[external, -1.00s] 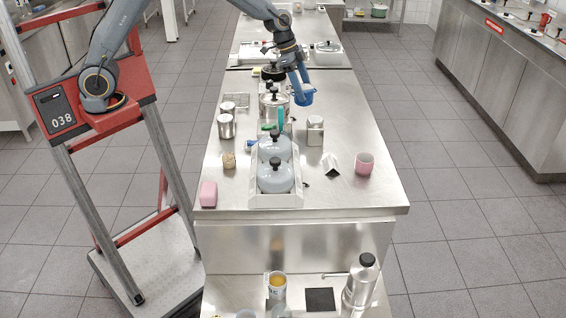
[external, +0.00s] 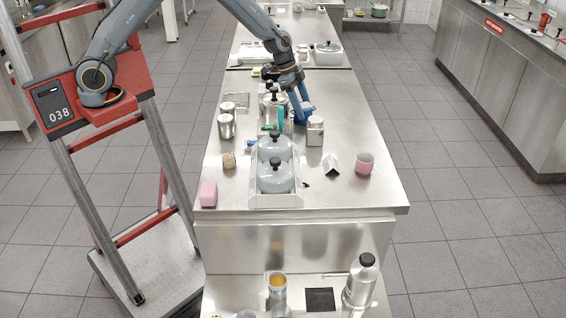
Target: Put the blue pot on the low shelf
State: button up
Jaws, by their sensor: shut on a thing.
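My gripper (external: 299,106) is over the right half of the steel counter, just left of and behind a square steel canister. It is shut on the blue pot (external: 305,114), which is small and partly hidden by the fingers. I cannot tell whether the pot touches the counter or hangs just above it. A lower steel shelf (external: 235,288) shows at the bottom of the picture, below the counter's front edge.
The counter holds a white tray (external: 256,201) with two grey lidded pots, the steel canister (external: 315,131), a pink mug (external: 365,163), a pink block (external: 208,194) and steel tins. The lower shelf holds a yellow-filled cup (external: 277,282), a black square (external: 320,299) and a steel flask (external: 361,280).

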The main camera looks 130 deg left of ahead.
jog(key=o, duration=1.4)
jog(key=shift+r, duration=0.1)
jog(key=shift+r, duration=0.25)
jog(key=shift+o, duration=0.6)
jog(key=b+v, duration=0.2)
jog(key=v, duration=0.9)
jog(key=shift+s+r, duration=0.2)
jog(key=shift+s, duration=0.05)
